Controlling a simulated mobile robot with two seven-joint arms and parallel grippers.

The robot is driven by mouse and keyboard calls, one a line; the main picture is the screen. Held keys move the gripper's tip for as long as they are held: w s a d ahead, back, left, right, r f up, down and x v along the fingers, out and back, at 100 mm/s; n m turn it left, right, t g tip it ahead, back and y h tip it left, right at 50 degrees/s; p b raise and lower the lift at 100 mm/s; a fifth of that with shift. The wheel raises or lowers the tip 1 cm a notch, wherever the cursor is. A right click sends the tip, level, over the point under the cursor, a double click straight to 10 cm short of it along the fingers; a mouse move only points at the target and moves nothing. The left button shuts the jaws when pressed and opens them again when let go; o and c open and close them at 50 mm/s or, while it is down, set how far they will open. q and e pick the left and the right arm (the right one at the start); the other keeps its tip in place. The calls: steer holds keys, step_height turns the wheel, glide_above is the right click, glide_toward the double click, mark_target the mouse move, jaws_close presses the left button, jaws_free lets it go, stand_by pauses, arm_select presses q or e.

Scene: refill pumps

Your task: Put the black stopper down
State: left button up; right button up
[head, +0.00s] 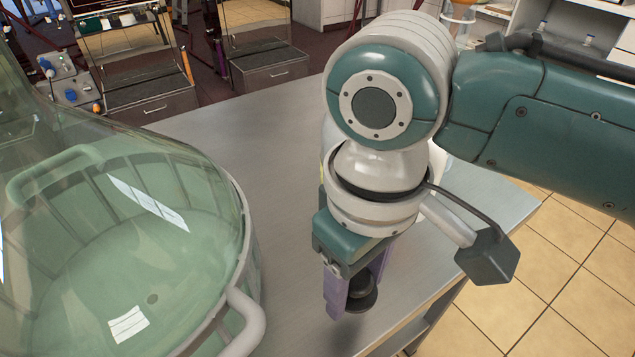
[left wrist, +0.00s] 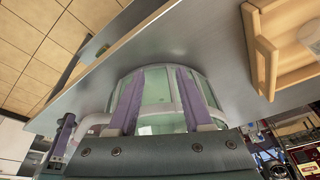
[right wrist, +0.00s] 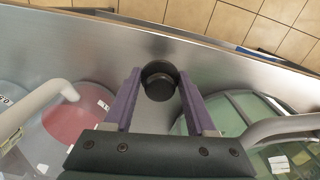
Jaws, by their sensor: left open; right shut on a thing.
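The black stopper (head: 362,291) is a dark, round, stepped plug. It is between the purple fingers of my right gripper (head: 350,290), which is shut on it. In the right wrist view the stopper (right wrist: 159,82) shows between the fingertips of the right gripper (right wrist: 158,88), over bare grey tabletop. It is low over the table (head: 290,200); I cannot tell whether it touches. My left gripper (left wrist: 155,88) is open and empty, with the green glass vessel (left wrist: 158,82) beyond its fingers. The left gripper does not show in the head view.
The large green vessel (head: 120,250) with a pale cage and handle fills the left of the head view. A vessel with red liquid (right wrist: 78,132) shows in the right wrist view. A wooden tray (left wrist: 262,60) shows in the left wrist view. Tabletop around the stopper is clear.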

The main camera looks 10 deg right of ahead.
mark_target(354, 301)
step_height(354, 301, down, 4)
steer(key=shift+r+b, duration=0.15)
steer(key=shift+b, duration=0.45)
steer(key=shift+f, duration=0.45)
steer(key=shift+f, duration=0.2)
steer(key=o, duration=1.3)
steer(key=shift+r, duration=0.1)
